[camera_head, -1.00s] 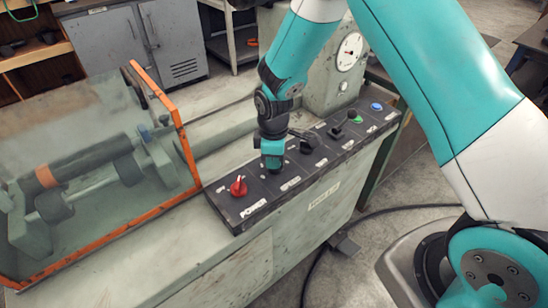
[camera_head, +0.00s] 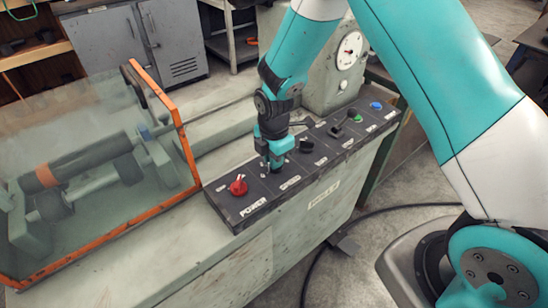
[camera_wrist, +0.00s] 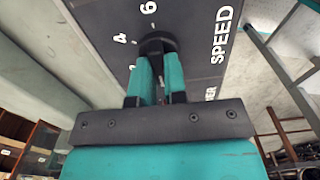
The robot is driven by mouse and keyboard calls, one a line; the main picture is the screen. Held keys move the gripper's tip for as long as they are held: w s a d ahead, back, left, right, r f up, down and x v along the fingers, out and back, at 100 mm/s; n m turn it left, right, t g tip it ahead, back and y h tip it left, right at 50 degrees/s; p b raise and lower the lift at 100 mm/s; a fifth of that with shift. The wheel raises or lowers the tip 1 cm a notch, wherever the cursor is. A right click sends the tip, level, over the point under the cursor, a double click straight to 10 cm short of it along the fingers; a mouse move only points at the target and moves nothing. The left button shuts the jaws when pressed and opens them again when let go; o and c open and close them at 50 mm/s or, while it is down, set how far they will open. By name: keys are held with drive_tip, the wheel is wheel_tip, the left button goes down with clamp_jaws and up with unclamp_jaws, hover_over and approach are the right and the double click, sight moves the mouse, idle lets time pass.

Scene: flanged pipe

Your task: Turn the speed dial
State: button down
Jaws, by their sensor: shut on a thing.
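The speed dial (camera_wrist: 157,43) is a dark round knob on the black control panel (camera_wrist: 195,20), with the word SPEED and white numbers such as 4 and 6 printed around it in the wrist view. My gripper (camera_wrist: 159,68) points down at the panel, and its teal fingers are shut on the dial. In the head view my gripper (camera_head: 276,162) stands over the panel to the right of the red power knob (camera_head: 238,187). The dial is hidden behind the fingers there.
A dark knob (camera_head: 306,146), a black lever (camera_head: 336,131), a green button (camera_head: 358,119) and a blue button (camera_head: 376,105) follow along the panel. An orange-framed clear guard (camera_head: 190,160) stands to the left. A round gauge (camera_head: 349,50) rises behind.

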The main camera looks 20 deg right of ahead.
idle(0.3)
drive_tip(key=c, duration=1.2)
unclamp_jaws()
drive_tip(key=shift+o, duration=0.2)
drive_tip(key=shift+r, duration=0.1)
wheel_tip(320, 180, up, 17)
drive_tip(key=b, duration=0.1)
drive_tip(key=shift+r, duration=0.15)
drive_tip(key=s+a+r+m+y, duration=0.1)
drive_tip(key=s+m, duration=0.3)
drive_tip(key=s, duration=0.4)
drive_tip(key=s+a+r+m+y, duration=0.1)
drive_tip(key=s+r+m, duration=0.3)
drive_tip(key=s, duration=0.4)
drive_tip(key=s+a+r+m+y, duration=0.2)
drive_tip(key=s+m, duration=0.4)
drive_tip(key=s, duration=0.3)
drive_tip(key=shift+r, duration=0.25)
